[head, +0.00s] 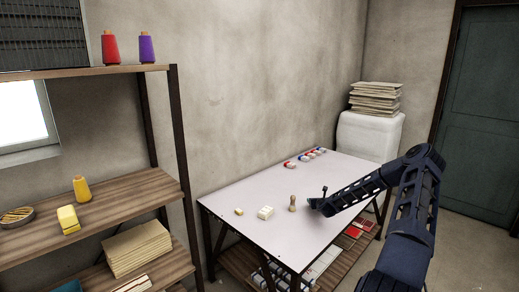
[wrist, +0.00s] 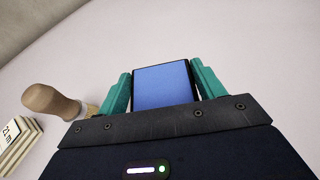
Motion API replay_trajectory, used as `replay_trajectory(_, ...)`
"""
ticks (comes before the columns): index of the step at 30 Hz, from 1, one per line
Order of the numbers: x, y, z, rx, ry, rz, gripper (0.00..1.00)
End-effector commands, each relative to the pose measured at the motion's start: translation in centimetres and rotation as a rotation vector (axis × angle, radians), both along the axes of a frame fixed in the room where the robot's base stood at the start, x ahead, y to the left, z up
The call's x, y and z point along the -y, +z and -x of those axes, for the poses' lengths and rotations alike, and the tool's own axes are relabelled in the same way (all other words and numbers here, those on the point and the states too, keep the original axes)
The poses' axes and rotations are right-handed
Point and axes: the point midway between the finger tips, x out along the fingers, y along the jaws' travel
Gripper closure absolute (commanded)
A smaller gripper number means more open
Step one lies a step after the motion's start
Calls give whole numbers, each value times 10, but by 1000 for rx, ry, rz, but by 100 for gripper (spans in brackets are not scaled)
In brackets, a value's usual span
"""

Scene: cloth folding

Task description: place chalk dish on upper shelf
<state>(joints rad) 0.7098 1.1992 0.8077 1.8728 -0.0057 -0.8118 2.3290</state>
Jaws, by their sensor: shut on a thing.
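My gripper (head: 315,203) is low over the white table, near its front right part. In the wrist view its teal fingers (wrist: 160,85) are on both sides of a blue rectangular thing with a dark rim (wrist: 162,87), gripped between them. I cannot tell if this is the chalk dish; in the head view it is mostly hidden. A round grey dish with yellowish pieces (head: 16,218) sits on the middle shelf at far left. The upper shelf (head: 75,73) holds a red thread cone (head: 110,47) and a purple one (head: 146,47).
A wooden-handled tool (head: 292,204) stands just left of my gripper, with pale blocks (head: 265,212) beyond it. The white table (head: 240,188) has several small red and blue things at the back. A yellow cone (head: 82,189) and yellow blocks (head: 68,219) are on the middle shelf.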

Motion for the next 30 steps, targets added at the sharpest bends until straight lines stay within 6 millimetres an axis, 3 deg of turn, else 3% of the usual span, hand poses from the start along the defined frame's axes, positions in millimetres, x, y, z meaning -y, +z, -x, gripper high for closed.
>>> replay_trajectory(3, -10, -6, 35, -1, 69, -1, 66)
replay_trajectory(15, -40, -11, 121, 0, 232, 1, 66)
replay_trajectory(30, -49, -16, 199, 0, 58, 3, 66)
